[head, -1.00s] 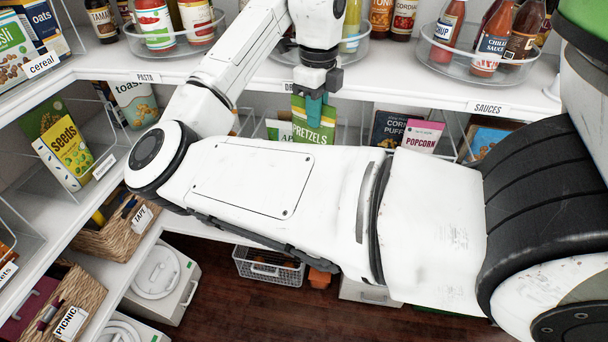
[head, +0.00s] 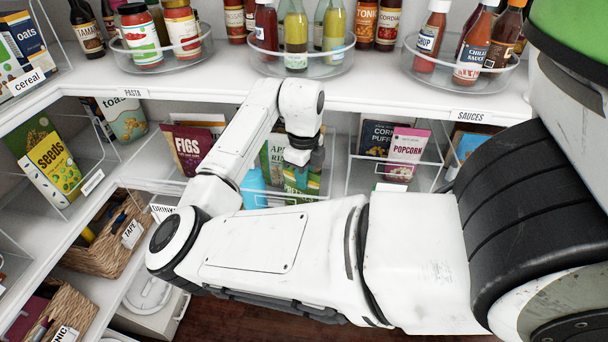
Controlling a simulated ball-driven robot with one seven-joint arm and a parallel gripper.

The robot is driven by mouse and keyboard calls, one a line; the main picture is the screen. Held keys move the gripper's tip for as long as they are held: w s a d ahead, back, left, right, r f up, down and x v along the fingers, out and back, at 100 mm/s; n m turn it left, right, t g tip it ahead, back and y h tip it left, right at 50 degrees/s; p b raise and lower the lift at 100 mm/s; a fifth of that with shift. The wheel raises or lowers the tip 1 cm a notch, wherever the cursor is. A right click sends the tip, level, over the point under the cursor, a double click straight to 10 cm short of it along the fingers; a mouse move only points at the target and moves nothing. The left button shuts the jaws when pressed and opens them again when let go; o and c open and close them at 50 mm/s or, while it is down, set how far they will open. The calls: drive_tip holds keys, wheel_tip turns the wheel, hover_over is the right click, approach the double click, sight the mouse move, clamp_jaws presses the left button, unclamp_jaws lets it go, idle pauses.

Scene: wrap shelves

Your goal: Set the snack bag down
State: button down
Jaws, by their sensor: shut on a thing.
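The snack bag is a green pretzels bag (head: 302,184), upright at the middle shelf in the head view. My gripper (head: 303,164) points down and is shut on its top edge. My forearm hides the bag's lower part, so I cannot tell whether it touches the shelf. A pale green apple bag (head: 278,148) stands right behind it.
A dark red figs bag (head: 188,148) stands to the left and a pink popcorn bag (head: 405,150) to the right, behind clear dividers.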

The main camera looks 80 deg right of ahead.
drive_tip(key=shift+f, duration=0.1)
drive_tip(key=shift+f, duration=0.15)
drive_tip(key=c, duration=1.2)
unclamp_jaws()
wheel_tip(320, 180, up, 12)
drive_tip(key=shift+r+b, duration=0.25)
drive_tip(key=shift+b, duration=0.35)
